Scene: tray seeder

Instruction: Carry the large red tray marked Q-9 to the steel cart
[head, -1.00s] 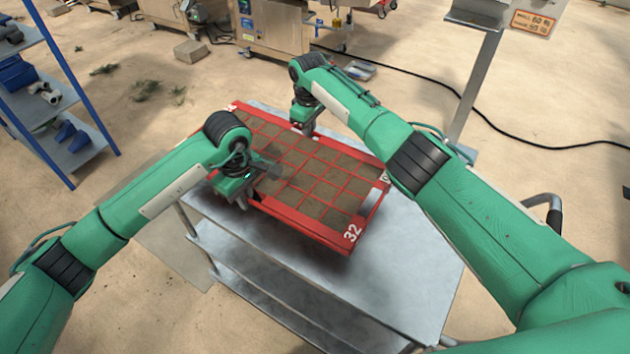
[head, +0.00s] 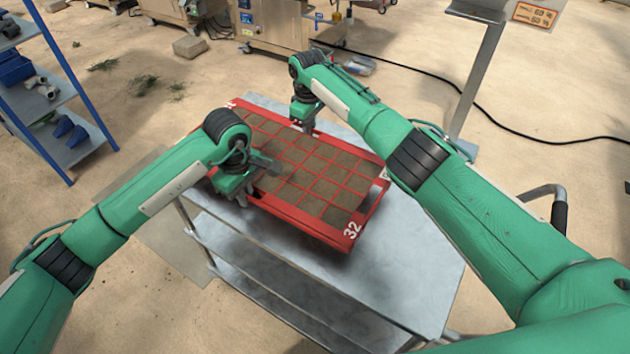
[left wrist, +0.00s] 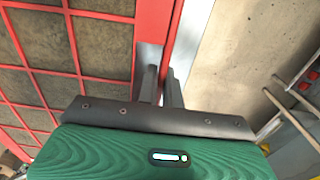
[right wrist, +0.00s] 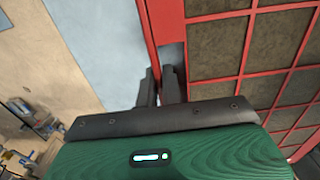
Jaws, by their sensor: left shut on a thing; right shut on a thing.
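A large red tray (head: 300,222) with a grid of brown soil cells is over the top of the steel cart (head: 400,285). White "32" shows on its near corner; I cannot read a Q-9 mark. The tray looks about level, with a shadow under its near edge; I cannot tell whether it touches the cart top. My left gripper (head: 240,200) is shut on the tray's near-left rim, also seen in the left wrist view (left wrist: 172,88). My right gripper (head: 303,125) is shut on the far rim, also seen in the right wrist view (right wrist: 160,88).
A blue shelf rack (head: 60,110) stands at the left. Steel machines (head: 275,25) are at the back. A steel post (head: 478,80) and a black cable (head: 560,140) are at the right. The cart's handle (head: 558,205) sticks out right.

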